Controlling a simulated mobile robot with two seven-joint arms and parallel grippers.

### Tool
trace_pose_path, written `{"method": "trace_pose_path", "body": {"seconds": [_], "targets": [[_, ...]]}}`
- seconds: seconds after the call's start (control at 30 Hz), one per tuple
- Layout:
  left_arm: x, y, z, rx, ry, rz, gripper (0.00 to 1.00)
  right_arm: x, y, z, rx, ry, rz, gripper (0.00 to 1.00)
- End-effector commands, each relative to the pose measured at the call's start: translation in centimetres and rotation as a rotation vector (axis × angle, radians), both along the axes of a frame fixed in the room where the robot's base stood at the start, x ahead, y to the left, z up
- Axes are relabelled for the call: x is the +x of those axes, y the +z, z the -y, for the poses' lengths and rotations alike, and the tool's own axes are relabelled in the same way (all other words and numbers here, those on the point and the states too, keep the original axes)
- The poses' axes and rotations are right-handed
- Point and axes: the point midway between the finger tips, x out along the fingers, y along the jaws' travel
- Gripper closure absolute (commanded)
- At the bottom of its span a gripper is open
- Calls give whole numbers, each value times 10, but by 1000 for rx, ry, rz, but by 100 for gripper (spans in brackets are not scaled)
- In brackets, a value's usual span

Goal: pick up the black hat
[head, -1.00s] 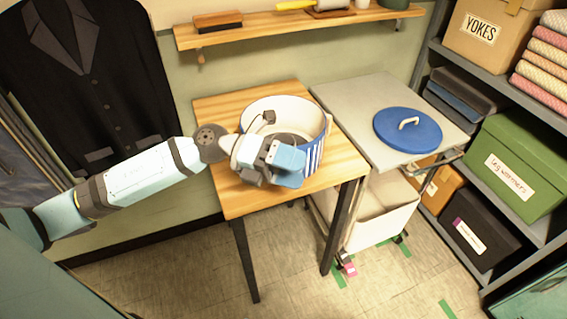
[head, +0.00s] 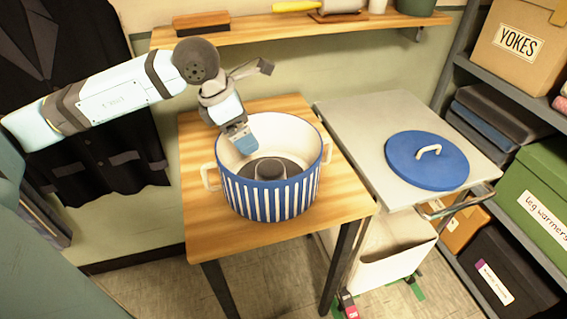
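The black hat (head: 268,170) lies inside a round box (head: 270,199) with blue and white stripes, a white inside and side handles. The box stands open on the wooden table. The hat shows as a dark round shape with a raised middle, low in the box. My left gripper (head: 242,145) points down over the back left part of the box opening, near the hat's left side. I see no clear contact with the hat. Its fingertips are too small and turned away to tell whether they are open or shut. My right gripper is not in view.
A blue lid (head: 427,160) with a pale handle lies on the grey cart top (head: 350,112) to the right. A wall shelf (head: 300,30) with a brush and other items runs behind. A dark jacket (head: 85,90) hangs at the left. The table's front left is clear.

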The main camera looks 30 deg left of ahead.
Motion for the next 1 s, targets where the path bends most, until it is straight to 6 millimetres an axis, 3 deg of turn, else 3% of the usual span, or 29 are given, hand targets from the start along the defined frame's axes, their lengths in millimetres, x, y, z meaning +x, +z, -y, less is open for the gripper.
{"method": "trace_pose_path", "body": {"seconds": [0.13, 0.43, 0.77, 1.0], "targets": [[4, -15, 4, -2, -2, -3, 0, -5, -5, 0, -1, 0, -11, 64], [20, -67, 19, -3, -1, -4, 0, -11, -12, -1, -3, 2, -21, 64], [26, -88, 26, -3, -2, -2, 0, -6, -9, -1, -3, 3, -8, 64], [33, -120, 38, -3, -1, -3, 0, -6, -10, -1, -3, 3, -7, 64]]}}
